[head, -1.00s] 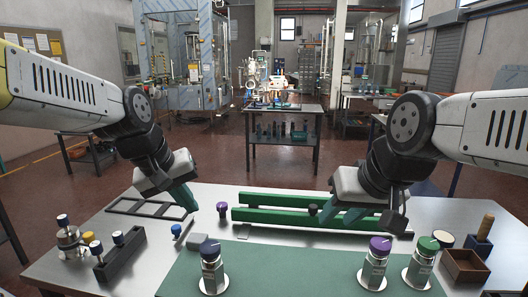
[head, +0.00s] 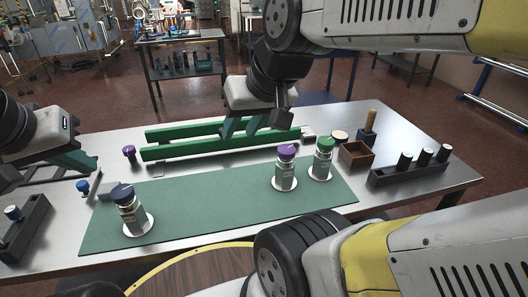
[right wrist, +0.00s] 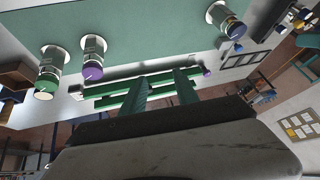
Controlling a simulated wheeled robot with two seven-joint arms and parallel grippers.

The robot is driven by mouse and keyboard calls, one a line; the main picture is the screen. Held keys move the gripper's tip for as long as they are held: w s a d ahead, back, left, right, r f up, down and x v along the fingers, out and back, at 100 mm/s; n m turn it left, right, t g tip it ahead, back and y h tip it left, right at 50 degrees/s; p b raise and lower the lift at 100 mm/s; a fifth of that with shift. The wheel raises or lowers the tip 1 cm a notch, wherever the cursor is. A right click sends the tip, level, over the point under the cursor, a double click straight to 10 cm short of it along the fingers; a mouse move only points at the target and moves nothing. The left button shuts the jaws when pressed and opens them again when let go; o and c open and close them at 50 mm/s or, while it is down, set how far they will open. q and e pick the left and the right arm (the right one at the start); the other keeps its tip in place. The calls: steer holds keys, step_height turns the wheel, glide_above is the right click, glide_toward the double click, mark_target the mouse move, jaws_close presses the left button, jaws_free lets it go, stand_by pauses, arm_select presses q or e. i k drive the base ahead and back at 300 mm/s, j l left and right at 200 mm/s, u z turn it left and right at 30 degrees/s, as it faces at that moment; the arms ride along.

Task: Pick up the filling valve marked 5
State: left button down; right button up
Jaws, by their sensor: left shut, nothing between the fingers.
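Three bottle-like valves stand upright on white discs on the green mat (head: 215,205): one blue-capped (head: 128,212), one purple-capped (head: 285,170), one green-capped (head: 322,160). They also show in the right wrist view: blue (right wrist: 228,22), purple (right wrist: 93,60) and green (right wrist: 48,75). Their marks are too small to read, so I cannot tell which is 5. My right gripper (head: 241,128) is open and empty above the green rails, behind the mat; its fingers (right wrist: 160,92) show apart in the right wrist view. My left gripper (head: 88,162) is shut and empty at the table's left, away from the valves.
Green rails (head: 175,150) lie behind the mat. A small purple-topped knob (head: 129,152) and a blue knob (head: 83,186) stand at the left. A brown box (head: 356,155) and a dark rack (head: 410,170) with several capped pieces stand at the right. The mat's middle is clear.

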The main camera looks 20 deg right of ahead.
mark_target(284, 180)
steer(key=k+j+z, duration=0.15)
steer(key=j+z, duration=0.3)
steer(key=k+j+z, duration=0.2)
steer(key=j+z, duration=0.15)
steer(key=z, duration=0.15)
